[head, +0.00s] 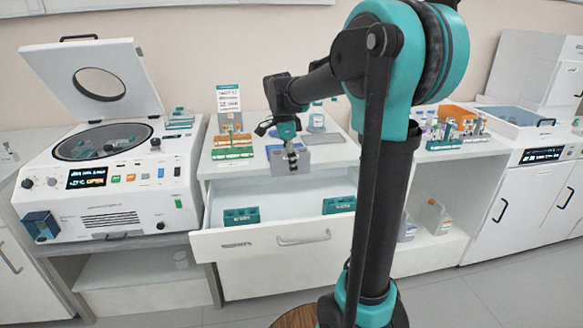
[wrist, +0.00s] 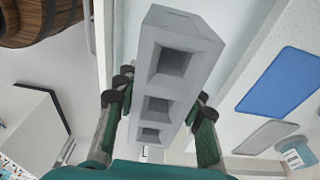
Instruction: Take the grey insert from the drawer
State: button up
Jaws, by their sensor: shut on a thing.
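My gripper (head: 291,150) is shut on the grey insert (head: 300,158), near the counter's front edge and above the open drawer (head: 262,240). In the wrist view, the insert (wrist: 187,35) is a long grey block with a row of square pockets. My gripper's fingers (wrist: 160,105) sit on either side of it. The insert looks clear of the drawer floor, but its exact height is hard to tell. Two teal inserts, one at the left (head: 240,216) and one at the right (head: 338,205), lie in the drawer.
An open-lidded centrifuge (head: 100,190) stands at the left. Orange and green racks (head: 232,146) and a bottle (head: 316,122) stand on the counter behind the drawer. More tube racks (head: 456,130) are at the right. A wooden barrel-like object (wrist: 40,20) shows in the wrist view.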

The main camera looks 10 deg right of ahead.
jog(key=shift+r, duration=1.6)
